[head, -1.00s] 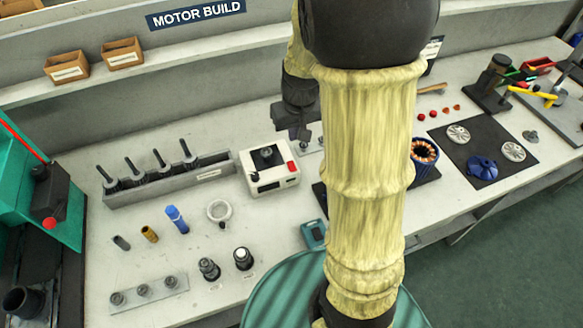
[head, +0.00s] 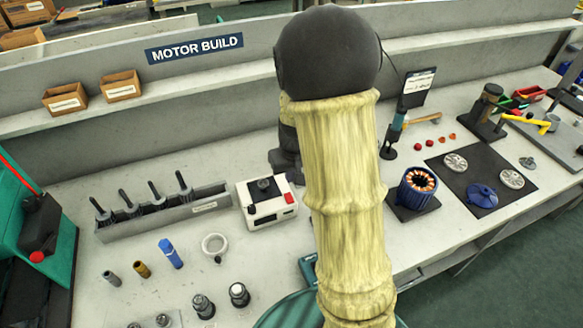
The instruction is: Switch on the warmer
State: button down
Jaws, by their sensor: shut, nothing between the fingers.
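The warmer (head: 268,212) looks to be the white box on the bench, with a dark block on top, a small dark knob at its front left and a red switch (head: 290,198) at its right. I cannot tell the switch's position or see any lit lamp. My gripper (head: 296,178) is partly hidden behind my yellow-sleeved arm. Its dark body shows just behind and right of the warmer, close to the red switch. It is shut and empty. Whether it touches the warmer is hidden.
A rack of upright tools (head: 160,213) stands left of the warmer. A copper-wound stator (head: 417,187) is to the right. A shelf ledge (head: 200,83) runs behind.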

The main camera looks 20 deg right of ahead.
aim_at(288, 195)
jog(key=f, duration=0.3)
jog(key=w+f, duration=0.1)
jog(key=f, duration=0.4)
jog(key=shift+w+f, duration=0.3)
jog(key=shift+w, duration=0.05)
jog(key=shift+w+p, duration=0.15)
jog(key=shift+p, duration=0.15)
jog(key=shift+a+f, duration=0.1)
jog(key=shift+s+b, duration=0.35)
jog(key=shift+s, duration=0.55)
